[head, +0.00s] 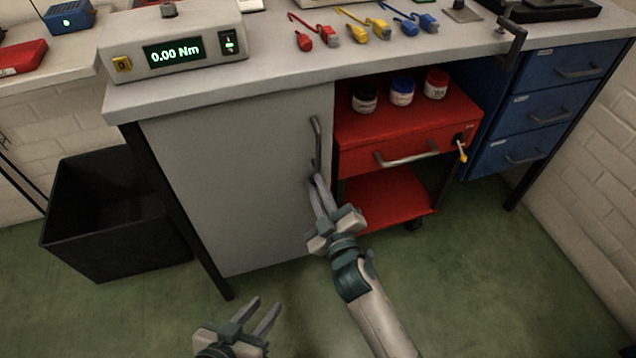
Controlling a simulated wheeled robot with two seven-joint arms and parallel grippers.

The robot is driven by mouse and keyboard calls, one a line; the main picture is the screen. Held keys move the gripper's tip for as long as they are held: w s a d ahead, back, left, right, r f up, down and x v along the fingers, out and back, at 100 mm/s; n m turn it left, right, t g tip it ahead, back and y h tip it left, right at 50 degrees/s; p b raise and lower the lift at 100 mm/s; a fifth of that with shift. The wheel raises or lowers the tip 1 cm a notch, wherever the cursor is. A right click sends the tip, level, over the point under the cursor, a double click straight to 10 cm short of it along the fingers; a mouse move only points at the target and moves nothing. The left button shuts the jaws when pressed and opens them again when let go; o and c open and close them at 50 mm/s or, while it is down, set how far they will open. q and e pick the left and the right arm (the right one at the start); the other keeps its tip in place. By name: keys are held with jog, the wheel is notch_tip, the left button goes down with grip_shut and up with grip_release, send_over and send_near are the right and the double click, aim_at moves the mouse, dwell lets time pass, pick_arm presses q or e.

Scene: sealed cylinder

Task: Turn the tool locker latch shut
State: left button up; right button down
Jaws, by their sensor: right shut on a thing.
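The tool locker is the cabinet with a grey door (235,180) under the bench, and the door looks closed. A dark vertical handle (316,140) is near its right edge. My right gripper (319,182) is just below the handle's lower end, its fingers close together at the door's edge. It is shut on the tool locker latch, which the fingers mostly hide; its angle cannot be told. My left gripper (262,312) is open and empty, low in front of the locker, apart from the door.
A red tool cart (405,135) with several jars stands right of the locker, with blue drawers (540,110) beyond. A black bin (115,215) stands left. The bench top (270,50) carries a torque meter (175,45) and coloured tools. Green floor in front is clear.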

jog(key=n+p, duration=0.2)
jog(key=n, duration=0.3)
jog(key=shift+a+n, duration=0.1)
jog(key=shift+n, duration=0.2)
pick_arm(q)
jog(key=s+a+f+g+y+p, duration=0.1)
jog(key=s+a+f+g, duration=0.2)
jog(key=s+a, duration=0.1)
jog(key=shift+g+y, duration=0.3)
jog(key=shift+y, duration=0.1)
pick_arm(e)
jog(key=n, duration=0.4)
jog(key=shift+f+n, duration=0.15)
jog(key=shift+n, duration=0.25)
pick_arm(q)
jog(key=shift+a, duration=0.15)
pick_arm(e)
jog(key=c, duration=1.8)
grip_release()
jog(key=shift+c, duration=0.2)
jog(key=shift+s, duration=0.1)
